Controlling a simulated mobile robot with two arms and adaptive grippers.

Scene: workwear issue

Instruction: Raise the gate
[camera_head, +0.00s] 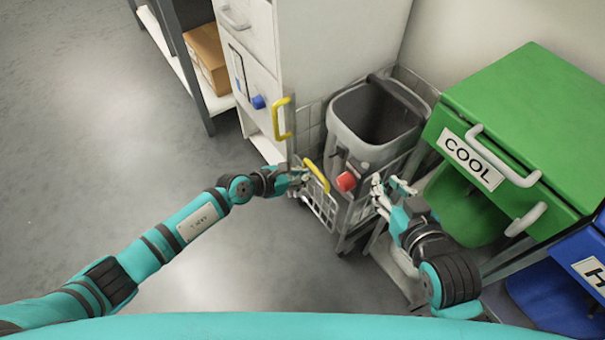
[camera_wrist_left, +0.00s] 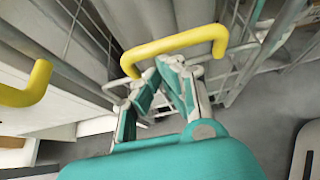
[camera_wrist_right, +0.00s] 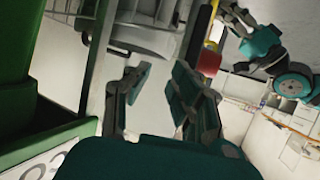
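A wire gate (camera_head: 319,205) with a yellow handle (camera_head: 317,175) is on the front of the trolley (camera_head: 345,207) that holds a grey bin. My left gripper (camera_head: 301,174) is at the left of this handle. In the left wrist view a yellow handle (camera_wrist_left: 175,46) crosses just beyond my left fingertips (camera_wrist_left: 162,66); the fingers are close together, and I cannot tell whether they touch it or each other. A red knob (camera_head: 346,181) is right of the handle and also shows in the right wrist view (camera_wrist_right: 208,62). My right gripper (camera_head: 391,188) is open and empty, right of the knob.
A white cabinet (camera_head: 300,55) with another yellow handle (camera_head: 282,119) and a blue knob (camera_head: 258,102) stands left of the grey bin (camera_head: 350,130). A green bin marked COOL (camera_head: 535,110) and a blue bin (camera_head: 585,250) are close on the right. The floor at left is clear.

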